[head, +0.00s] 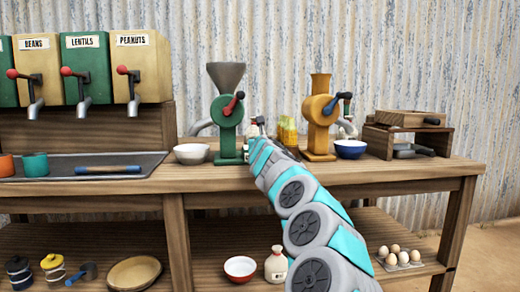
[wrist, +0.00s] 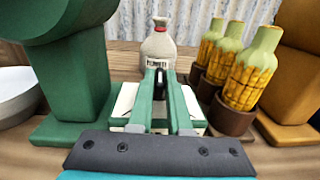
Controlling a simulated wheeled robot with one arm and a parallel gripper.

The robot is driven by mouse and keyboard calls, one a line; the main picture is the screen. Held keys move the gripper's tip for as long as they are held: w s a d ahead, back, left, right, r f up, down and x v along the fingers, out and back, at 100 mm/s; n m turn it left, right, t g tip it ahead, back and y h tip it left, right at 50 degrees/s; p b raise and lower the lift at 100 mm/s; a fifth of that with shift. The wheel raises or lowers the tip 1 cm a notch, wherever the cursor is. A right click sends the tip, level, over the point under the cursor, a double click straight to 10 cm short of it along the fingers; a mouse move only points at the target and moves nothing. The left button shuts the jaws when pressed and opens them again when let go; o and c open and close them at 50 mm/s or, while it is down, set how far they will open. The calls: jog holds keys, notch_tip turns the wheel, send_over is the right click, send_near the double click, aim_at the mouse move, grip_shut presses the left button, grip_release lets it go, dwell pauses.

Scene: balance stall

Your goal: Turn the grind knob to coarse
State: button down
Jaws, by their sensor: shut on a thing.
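My gripper (wrist: 160,78) reaches in between the green grinder (head: 228,122) and the yellow grinder (head: 319,125). In the head view my gripper (head: 258,122) is small and its fingertips are hard to make out. In the wrist view its green fingers are shut on a small dark piece (wrist: 159,77), which looks like the knob; its pointing direction cannot be read. A pale plate (wrist: 189,104) shows below and beside the fingers. The green grinder also stands at the left of the wrist view (wrist: 72,80). Any coarse or fine marking is hidden or too small.
A white bottle (wrist: 158,45) stands just behind my fingers. Corn-patterned bottles (wrist: 245,80) in brown holders are close on the right. A white bowl (head: 191,153) is left of the green grinder, a blue bowl (head: 350,149) right of the yellow one. The table's front edge is below.

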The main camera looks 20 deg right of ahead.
jog(key=m+h+b, duration=0.1)
jog(key=g+h, duration=0.1)
jog(key=shift+w+a+f+m+h+b, duration=0.2)
jog(key=shift+a+m+h+b, duration=0.1)
jog(key=shift+m+b, duration=0.1)
jog(key=shift+a+r+m+g+h, duration=0.1)
jog(key=shift+r+m+g+h, duration=0.05)
jog(key=shift+m+g+h, duration=0.4)
jog(key=shift+a+r+m+g+h, duration=0.1)
jog(key=shift+m+g+h, duration=0.2)
jog(key=shift+h, duration=0.35)
jog(key=shift+r+m+g+h+p, duration=0.15)
jog(key=shift+m+g+h+p, duration=0.1)
jog(key=shift+m+h+p, duration=0.15)
jog(key=m+g+h+p, duration=0.1)
jog(key=p, duration=0.1)
jog(key=m+g+h+p, duration=0.1)
jog(key=g+h+p, duration=0.1)
jog(key=p, duration=0.1)
jog(key=shift+w+a+r+m, duration=0.15)
jog(key=shift+w+m, duration=0.15)
jog(key=shift+m, duration=0.05)
jog(key=shift+w+a+m+g+h+p, duration=0.1)
jog(key=shift+m+g+h+p, duration=0.45)
jog(key=shift+g+p, duration=0.5)
jog(key=shift+f+m+p, duration=0.25)
jog(key=shift+p, duration=0.2)
